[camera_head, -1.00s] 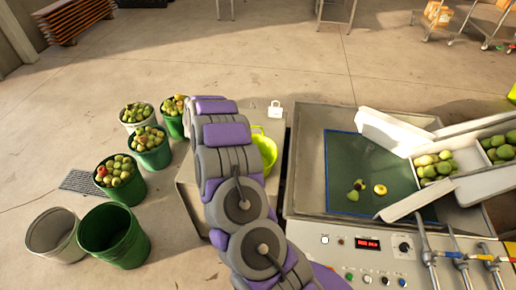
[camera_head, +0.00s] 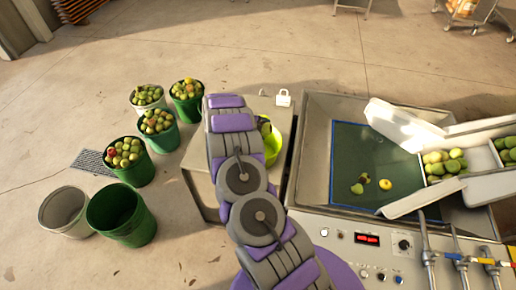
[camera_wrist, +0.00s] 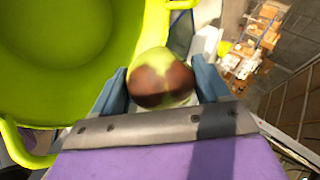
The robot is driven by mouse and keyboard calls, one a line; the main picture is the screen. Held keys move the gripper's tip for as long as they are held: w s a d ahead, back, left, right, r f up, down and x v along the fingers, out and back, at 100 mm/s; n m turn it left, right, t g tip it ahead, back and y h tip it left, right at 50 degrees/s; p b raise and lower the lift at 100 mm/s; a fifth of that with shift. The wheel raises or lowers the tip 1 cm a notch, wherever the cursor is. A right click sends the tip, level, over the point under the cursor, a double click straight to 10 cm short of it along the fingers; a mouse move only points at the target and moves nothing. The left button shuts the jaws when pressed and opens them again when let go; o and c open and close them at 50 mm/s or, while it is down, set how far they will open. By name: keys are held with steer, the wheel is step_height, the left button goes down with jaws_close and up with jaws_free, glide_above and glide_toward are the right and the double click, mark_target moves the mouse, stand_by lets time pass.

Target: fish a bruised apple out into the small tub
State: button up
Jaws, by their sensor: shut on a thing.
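A bruised apple (camera_wrist: 160,78), green with large dark brown patches, is held between the two blue-grey fingers of my gripper (camera_wrist: 163,85) in the wrist view. The small tub (camera_wrist: 60,45) is lime green with handles. It looks empty in the wrist view, and the apple is beside its inner wall, near or over the rim. In the head view the tub (camera_head: 272,147) stands on a grey stand, partly hidden behind my arm, which also hides most of my gripper. Several fruits, one a yellow apple (camera_head: 385,184), lie on the dark green bed (camera_head: 345,145) of the machine.
White chutes (camera_head: 405,120) with green apples (camera_head: 440,165) are on the right. Control knobs and hoses line the machine's front. Green and white buckets of apples (camera_head: 125,160) and two empty buckets (camera_head: 121,215) stand on the left floor.

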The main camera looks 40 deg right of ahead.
steer(key=shift+f, duration=0.35)
steer(key=shift+w+a, duration=0.1)
steer(key=shift+a, duration=0.25)
steer(key=shift+a+r, duration=0.25)
steer(key=shift+a, duration=0.5)
steer(key=o, duration=0.7)
steer(key=shift+a, duration=0.15)
steer(key=shift+o, duration=1.6)
steer(key=shift+d, duration=0.25)
steer(key=shift+o, duration=0.5)
steer(key=shift+d+f, duration=0.25)
steer(key=shift+d, duration=0.5)
steer(key=v, duration=1.7)
steer(key=shift+a, duration=0.45)
